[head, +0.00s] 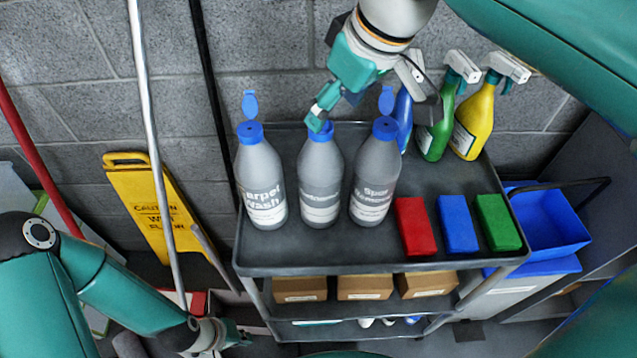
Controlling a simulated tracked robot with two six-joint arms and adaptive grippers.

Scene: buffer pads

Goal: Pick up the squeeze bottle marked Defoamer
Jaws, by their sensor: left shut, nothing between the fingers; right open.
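Three grey squeeze bottles with blue caps stand upright in a row on the cart's top. The left one (261,180) reads Carpet Wash and the right one (374,178) seems to read Spot Remover. The middle bottle (320,180) has a smaller label that looks like Defoamer, hard to read. My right gripper (335,109) is open above the middle bottle, with one teal finger in front of its cap; contact cannot be told. That bottle's cap top is partly hidden. My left gripper (228,338) is shut and empty, low at the left, beside the cart.
The grey cart (300,260) also bears red (413,226), blue (458,224) and green (498,223) blocks in front. Blue, green (436,135) and yellow (474,122) spray bottles stand behind. A yellow wet-floor sign (150,210) and poles stand left. A block wall is behind.

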